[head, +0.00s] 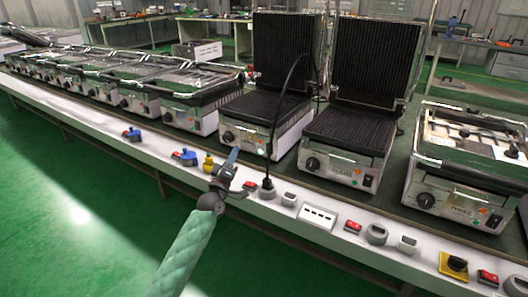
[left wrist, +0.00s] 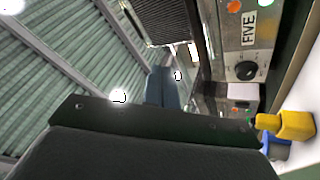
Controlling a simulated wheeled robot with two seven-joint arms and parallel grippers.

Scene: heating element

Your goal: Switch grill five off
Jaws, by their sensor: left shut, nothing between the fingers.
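Grill five (head: 262,135) has its ribbed lid raised and a round black knob (head: 228,137) on its front. In the left wrist view, its "FIVE" label (left wrist: 249,28) and the knob (left wrist: 246,70) show at the right, turned sideways. My left gripper (head: 234,155) is shut and empty, in front of and just below the knob, apart from it as far as I can tell. Its closed fingers (left wrist: 163,88) show in the left wrist view with the knob off to their right. The pointer mark on the knob is too small to read surely. My right gripper is out of view.
A yellow plug (head: 208,163) and blue plugs (head: 185,156) stand on the bench edge left of my gripper. A black cable plug (head: 267,187) and a red switch (head: 250,185) lie to its right. Another raised-lid grill (head: 345,150) stands to the right.

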